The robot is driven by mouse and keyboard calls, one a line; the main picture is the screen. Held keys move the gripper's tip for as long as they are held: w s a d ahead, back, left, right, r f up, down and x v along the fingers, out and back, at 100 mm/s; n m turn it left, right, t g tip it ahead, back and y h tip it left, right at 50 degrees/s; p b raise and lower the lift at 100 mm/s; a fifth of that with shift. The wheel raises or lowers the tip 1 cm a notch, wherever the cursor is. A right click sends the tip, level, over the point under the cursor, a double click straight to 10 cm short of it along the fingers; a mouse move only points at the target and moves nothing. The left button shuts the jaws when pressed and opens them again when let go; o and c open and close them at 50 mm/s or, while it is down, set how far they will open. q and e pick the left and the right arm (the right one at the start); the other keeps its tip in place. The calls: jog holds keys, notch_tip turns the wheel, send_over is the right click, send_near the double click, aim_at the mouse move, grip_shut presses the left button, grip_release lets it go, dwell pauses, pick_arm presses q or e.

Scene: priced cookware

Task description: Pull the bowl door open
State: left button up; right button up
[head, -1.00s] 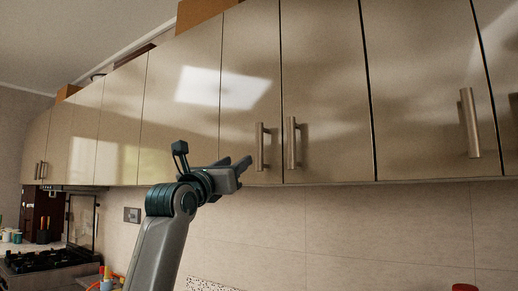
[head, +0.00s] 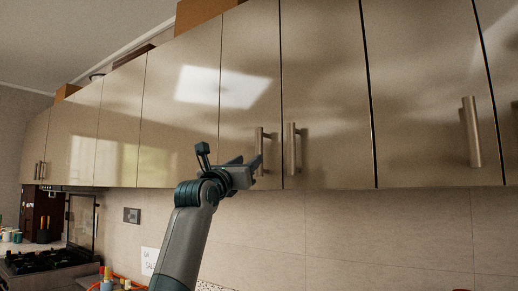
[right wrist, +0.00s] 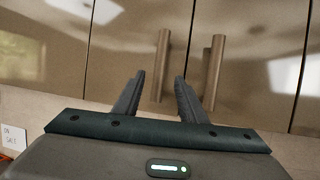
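Two upright bar handles sit side by side on neighbouring closed cabinet doors: a left handle (head: 260,143) and a right handle (head: 291,150). Which door is the bowl door, I cannot tell. My right gripper (head: 252,162) is open at the lower part of the left handle. In the right wrist view, the left handle (right wrist: 161,62) shows in the gap between the fingers of the gripper (right wrist: 159,78), which are apart from each other. The right handle (right wrist: 214,68) is beyond the right finger. My left gripper is not in view.
Closed glossy wall cabinets run along the wall, with another handle (head: 471,132) at the right. A tiled wall (head: 330,225) lies below them. A stove (head: 50,257) is at the lower left, and a small sign (head: 149,261) stands near the wall.

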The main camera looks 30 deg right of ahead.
aim_at(258, 153)
jog(key=p+x, duration=0.2)
jog(key=x, duration=0.4)
jog(key=shift+d+r, duration=0.15)
jog(key=shift+r, duration=0.15)
jog(key=shift+p+x, duration=0.55)
jog(key=shift+x, duration=0.65)
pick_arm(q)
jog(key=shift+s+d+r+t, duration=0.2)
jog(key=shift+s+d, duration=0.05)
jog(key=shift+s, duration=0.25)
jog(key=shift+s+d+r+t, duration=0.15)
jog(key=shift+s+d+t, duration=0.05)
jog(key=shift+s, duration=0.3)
pick_arm(e)
jog(key=shift+w+d, duration=0.2)
jog(key=shift+d, duration=0.15)
grip_shut()
